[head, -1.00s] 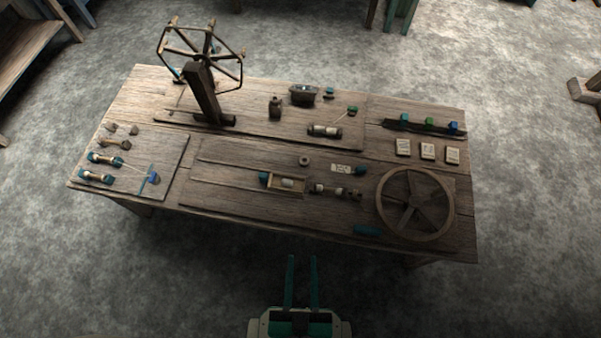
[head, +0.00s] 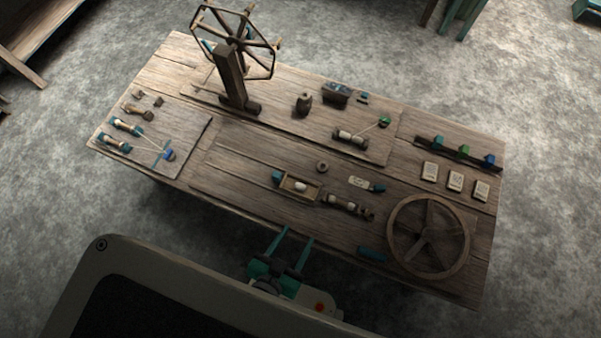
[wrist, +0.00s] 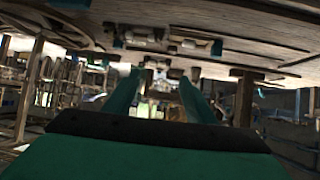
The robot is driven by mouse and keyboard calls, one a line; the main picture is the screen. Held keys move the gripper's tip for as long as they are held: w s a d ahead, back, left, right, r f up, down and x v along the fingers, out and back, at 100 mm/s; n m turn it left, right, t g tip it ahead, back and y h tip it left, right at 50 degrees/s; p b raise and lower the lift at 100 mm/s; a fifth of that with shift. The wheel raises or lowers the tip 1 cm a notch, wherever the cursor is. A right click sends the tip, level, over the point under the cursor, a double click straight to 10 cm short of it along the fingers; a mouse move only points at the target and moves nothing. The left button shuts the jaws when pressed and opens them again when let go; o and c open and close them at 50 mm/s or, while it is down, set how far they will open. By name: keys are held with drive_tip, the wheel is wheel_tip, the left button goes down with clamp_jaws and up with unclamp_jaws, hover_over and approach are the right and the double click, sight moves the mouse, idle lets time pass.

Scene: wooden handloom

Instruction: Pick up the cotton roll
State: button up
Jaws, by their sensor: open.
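Several pale rolls lie on the wooden table, and I cannot tell for sure which is the cotton roll. One white roll (head: 300,187) sits in a small open wooden holder near the front middle. Another pale roll (head: 341,201) lies just right of it on a dark spindle. A third roll (head: 350,137) lies farther back beside a green-ended stick. My gripper (head: 297,236) is open and empty at the table's front edge, short of the rolls. In the wrist view my gripper (wrist: 160,76) points toward the table, with blurred pale rolls (wrist: 195,44) above its fingertips.
A spoked wheel (head: 428,236) lies at the front right. A tall wooden reel (head: 236,75) stands at the back left. White cards (head: 455,181) and coloured blocks (head: 463,151) are at the right. Small bobbins (head: 126,126) lie at the left. Floor in front is clear.

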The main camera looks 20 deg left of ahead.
drive_tip(key=w+a+f+g, duration=0.3)
drive_tip(key=a+f, duration=0.3)
drive_tip(key=r+g+y, duration=0.1)
drive_tip(key=r+g, duration=0.1)
drive_tip(key=g, duration=0.7)
hover_over(300, 186)
drive_tip(key=shift+n, duration=0.4)
drive_tip(key=f, duration=0.5)
drive_tip(key=shift+s+d, duration=0.2)
drive_tip(key=shift+w+a+f, duration=0.1)
drive_tip(key=shift+w+f, duration=0.05)
drive_tip(key=shift+f, duration=1.3)
drive_tip(key=shift+w+a+f, duration=0.1)
drive_tip(key=shift+f, duration=1.3)
drive_tip(key=c, duration=1.1)
